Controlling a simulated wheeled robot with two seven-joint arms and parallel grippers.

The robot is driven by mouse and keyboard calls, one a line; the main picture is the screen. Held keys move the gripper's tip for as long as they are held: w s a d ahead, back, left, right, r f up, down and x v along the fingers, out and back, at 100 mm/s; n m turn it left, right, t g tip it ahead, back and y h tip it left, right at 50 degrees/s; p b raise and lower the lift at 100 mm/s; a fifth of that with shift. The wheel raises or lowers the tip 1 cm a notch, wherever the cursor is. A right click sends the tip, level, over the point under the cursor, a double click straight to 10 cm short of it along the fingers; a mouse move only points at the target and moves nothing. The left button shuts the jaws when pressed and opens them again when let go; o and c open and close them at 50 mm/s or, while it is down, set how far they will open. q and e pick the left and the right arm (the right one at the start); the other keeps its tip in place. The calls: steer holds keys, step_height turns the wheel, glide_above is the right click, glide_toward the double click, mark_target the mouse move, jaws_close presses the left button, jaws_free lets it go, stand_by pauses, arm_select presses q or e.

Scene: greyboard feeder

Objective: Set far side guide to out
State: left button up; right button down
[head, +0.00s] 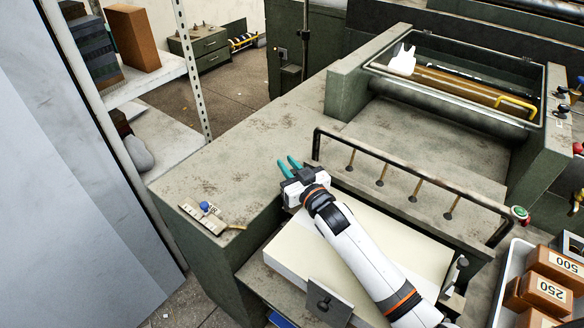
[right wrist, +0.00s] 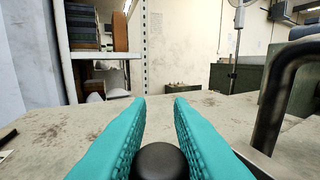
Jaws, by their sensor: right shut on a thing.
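My right gripper (head: 289,166) reaches over the far left corner of the cream board stack (head: 300,248) in the head view. In the right wrist view its two teal fingers (right wrist: 160,100) stand on either side of a round black knob (right wrist: 160,161) and are shut on it, low between the fingers. The far side guide under this knob is hidden by the gripper in the head view, so I cannot tell its position. A grey guide plate (head: 329,301) with a black knob stands at the near side of the stack. My left gripper is not in view.
A dark rail (head: 400,166) with several brass rods runs just right of my gripper; it also shows in the right wrist view (right wrist: 277,105). A scale plate with a blue knob (head: 205,207) lies on the worn grey top to the left. A white tray (head: 505,280) holds brown blocks.

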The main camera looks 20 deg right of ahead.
steer(key=c, duration=1.7)
jaws_free()
steer(key=o, duration=0.4)
steer(key=shift+a, duration=0.2)
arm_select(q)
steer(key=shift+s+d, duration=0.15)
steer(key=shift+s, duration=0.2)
arm_select(e)
steer(key=shift+d, duration=0.1)
steer(key=b+v, duration=0.1)
steer(key=v, duration=1.1)
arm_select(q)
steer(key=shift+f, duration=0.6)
arm_select(e)
steer(key=shift+r, duration=0.1)
